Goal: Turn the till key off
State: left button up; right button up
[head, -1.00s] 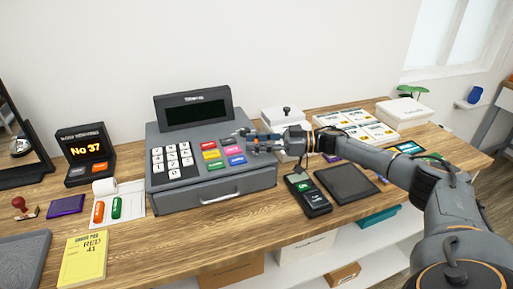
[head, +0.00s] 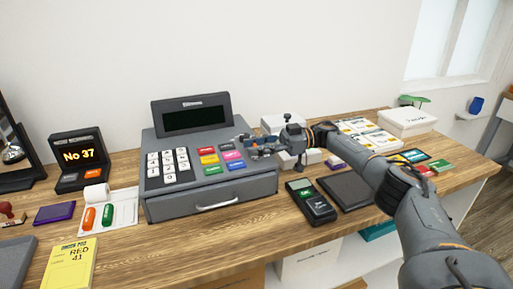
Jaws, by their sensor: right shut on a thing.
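The grey till (head: 207,195) stands on the counter, with a dark display on top, a keypad and several coloured buttons. My right gripper (head: 247,147) is at the right end of the till's top, just beside the coloured buttons, with its arm coming in from the right. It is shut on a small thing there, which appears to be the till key. The fingers hide the key, so I cannot tell which way it points. My left gripper is not in view.
A card terminal (head: 312,202) and a dark pad (head: 345,194) lie right of the till, below my right arm. A queue display (head: 79,158) stands at the left. A yellow pad (head: 68,264) lies in front. Bare counter lies before the till.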

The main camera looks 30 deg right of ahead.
jog(key=shift+r, duration=0.15)
jog(key=o, duration=1.2)
jog(key=shift+a, duration=0.1)
jog(key=shift+v, duration=3.75)
